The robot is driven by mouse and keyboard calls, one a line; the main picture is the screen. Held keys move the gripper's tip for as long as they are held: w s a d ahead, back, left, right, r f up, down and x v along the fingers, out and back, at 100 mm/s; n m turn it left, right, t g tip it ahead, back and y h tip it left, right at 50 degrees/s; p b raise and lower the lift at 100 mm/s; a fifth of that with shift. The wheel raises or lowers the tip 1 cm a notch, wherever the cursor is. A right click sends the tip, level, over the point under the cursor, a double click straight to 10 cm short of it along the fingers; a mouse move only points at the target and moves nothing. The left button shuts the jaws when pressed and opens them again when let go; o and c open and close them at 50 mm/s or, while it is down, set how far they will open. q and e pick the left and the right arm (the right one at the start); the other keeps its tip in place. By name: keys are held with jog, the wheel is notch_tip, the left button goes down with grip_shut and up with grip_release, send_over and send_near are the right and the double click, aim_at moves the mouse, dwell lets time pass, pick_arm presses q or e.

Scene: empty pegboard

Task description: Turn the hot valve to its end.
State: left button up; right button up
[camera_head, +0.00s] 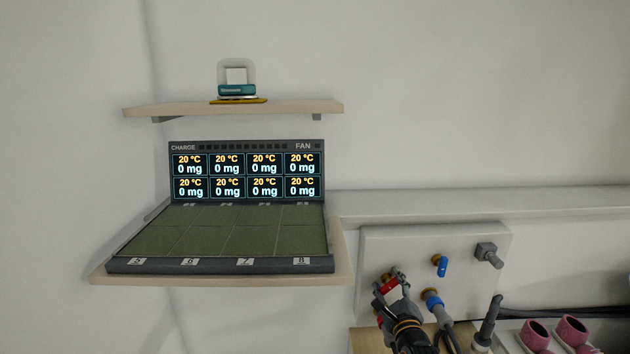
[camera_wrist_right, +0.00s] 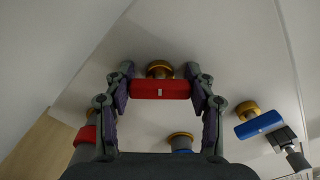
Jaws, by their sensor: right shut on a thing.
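The hot valve is a red handle (camera_wrist_right: 160,89) on a brass stem, mounted on a pale wall panel (camera_head: 480,235). In the right wrist view the handle lies level between the fingers of my right gripper (camera_wrist_right: 161,88), which is shut on its two ends. In the head view the red handle (camera_head: 389,285) is tilted and partly covered by my right gripper (camera_head: 391,290). The blue cold valve handle (camera_head: 442,267) is to its right, and it also shows in the right wrist view (camera_wrist_right: 259,125). My left gripper is not in view.
A blue-collared hose fitting (camera_head: 432,300) is close beside my right gripper. Pink cups (camera_head: 571,332) stand at the lower right. A shelf with a dark tray (camera_head: 225,264) is at the left.

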jog(key=shift+r+m+p, duration=0.15)
jog(key=shift+m+p, duration=1.05)
jog(key=shift+p, duration=0.15)
jog(key=shift+m, duration=0.3)
jog(key=o, duration=0.9)
jog(key=shift+c, duration=0.2)
